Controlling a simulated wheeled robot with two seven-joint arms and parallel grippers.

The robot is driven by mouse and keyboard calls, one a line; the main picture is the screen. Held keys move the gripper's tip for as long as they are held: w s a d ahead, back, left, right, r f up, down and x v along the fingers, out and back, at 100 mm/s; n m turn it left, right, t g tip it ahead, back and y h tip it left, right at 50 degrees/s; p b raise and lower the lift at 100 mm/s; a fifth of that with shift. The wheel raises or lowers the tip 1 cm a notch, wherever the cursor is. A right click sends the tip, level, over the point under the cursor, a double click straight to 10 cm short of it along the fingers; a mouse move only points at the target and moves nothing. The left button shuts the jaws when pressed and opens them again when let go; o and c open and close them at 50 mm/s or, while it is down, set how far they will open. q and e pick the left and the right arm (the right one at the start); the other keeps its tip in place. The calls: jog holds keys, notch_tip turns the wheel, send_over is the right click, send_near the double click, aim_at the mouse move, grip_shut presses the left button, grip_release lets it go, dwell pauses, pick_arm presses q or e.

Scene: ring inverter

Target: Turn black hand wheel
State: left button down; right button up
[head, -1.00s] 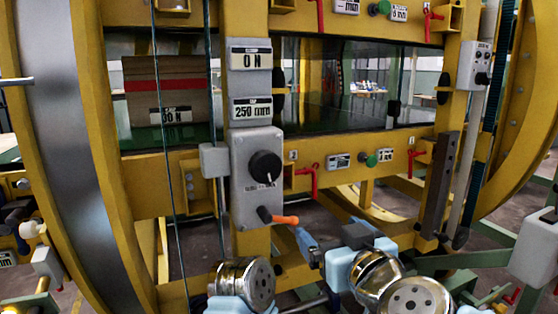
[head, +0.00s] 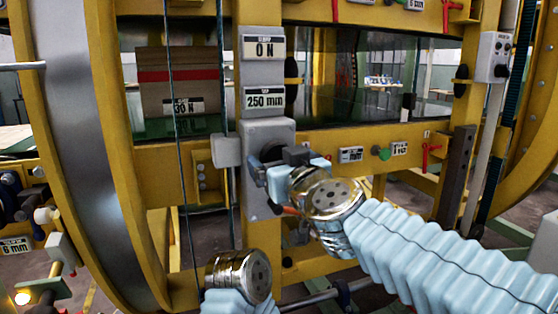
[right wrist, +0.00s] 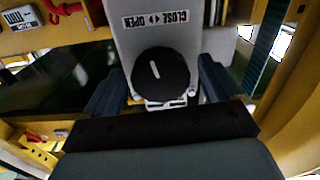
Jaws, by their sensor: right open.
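The black hand wheel (head: 272,150) is a round knob on a grey control box (head: 262,128) on the yellow frame; my right gripper partly hides it in the head view. In the right wrist view the wheel (right wrist: 160,77) shows a short white mark, beside a "CLOSE OPEN" label. My right gripper (head: 277,164) is open at the wheel. Its dark fingers (right wrist: 161,86) stand on either side of the wheel with small gaps. My left arm's metal joint shows at the bottom of the head view; its gripper is out of sight.
Signs reading "0 N" (head: 263,47) and "250 mm" (head: 264,100) are above the box. A thin vertical cable (head: 182,130) and a small grey block (head: 227,151) are left of it. A green knob (head: 381,153) and a red lever (head: 428,150) are to the right.

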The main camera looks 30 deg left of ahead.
jog(key=shift+w+a, duration=0.1)
jog(key=shift+a, duration=0.05)
jog(key=shift+c, duration=0.3)
jog(key=c, duration=1)
jog(key=shift+o, duration=0.2)
jog(key=shift+m, duration=0.3)
